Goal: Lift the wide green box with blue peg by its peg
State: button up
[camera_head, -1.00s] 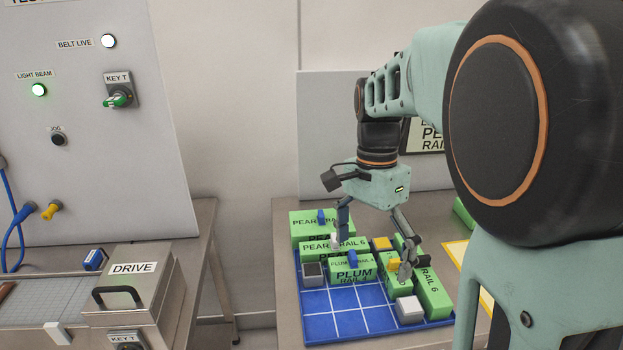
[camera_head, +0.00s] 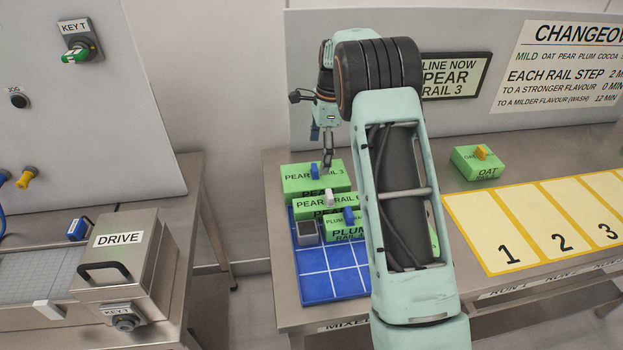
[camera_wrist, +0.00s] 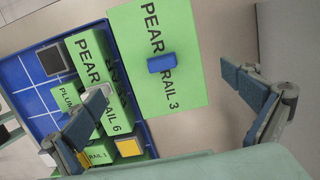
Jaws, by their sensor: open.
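The wide green box labelled PEAR RAIL 3 (camera_head: 298,186) sits at the back of the group on the right-hand table, with a blue peg (camera_head: 315,171) on top. In the wrist view the same box (camera_wrist: 150,95) lies below my gripper, and its blue peg (camera_wrist: 175,61) shows between the open fingers, off the middle towards the top. My gripper (camera_head: 322,148) is open and empty above this box. In the wrist view the gripper's fingers (camera_wrist: 168,86) stand wide apart on both sides of the peg.
PEAR RAIL 6 (camera_head: 311,206) and PLUM RAIL 4 with its own blue peg (camera_head: 348,216) stand close in front on the blue gridded tray (camera_head: 333,284). A grey block (camera_head: 307,233) is beside them. An OAT box (camera_head: 480,162) and yellow numbered spaces (camera_head: 490,236) lie right.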

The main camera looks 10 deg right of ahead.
aim_at(315, 175)
jog(key=f, duration=0.2)
jog(key=f+p, duration=0.1)
jog(key=f, duration=0.2)
jog(key=a+f, duration=0.1)
jog(key=f, duration=0.2)
jog(key=shift+w+f+p, duration=0.15)
jog(key=shift+w+p, duration=0.05)
jog(key=shift+p, duration=0.1)
jog(key=c, duration=1.2)
